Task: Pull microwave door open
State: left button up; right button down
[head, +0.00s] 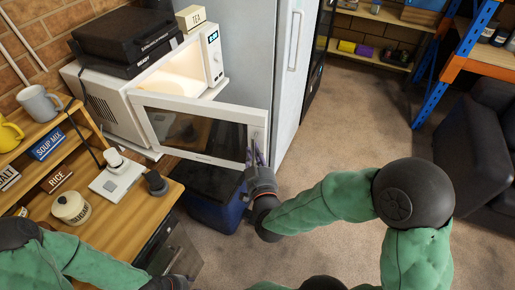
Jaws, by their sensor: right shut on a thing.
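The white microwave (118,108) stands on the counter at the upper left, its lit inside showing. Its door (200,101) stands open, swung out toward me, with a white frame and a dark window. My right gripper (254,157) is at the door's free right edge, shut on the door handle (259,133). The fingers hide part of the handle.
Black cases and a TEA box (190,18) sit on the microwave. A tall grey fridge (252,60) stands right behind the door. A blue bin (212,205) is under the door. Carpet is clear at right.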

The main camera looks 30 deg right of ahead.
jog(key=shift+s+a+r, duration=0.1)
jog(key=shift+s+a, duration=0.1)
jog(key=shift+a, duration=0.1)
jog(key=c, duration=1.2)
grip_release()
jog(key=shift+o, duration=0.2)
jog(key=v, duration=0.7)
jog(key=shift+s, duration=0.3)
jog(key=shift+w+a, duration=0.1)
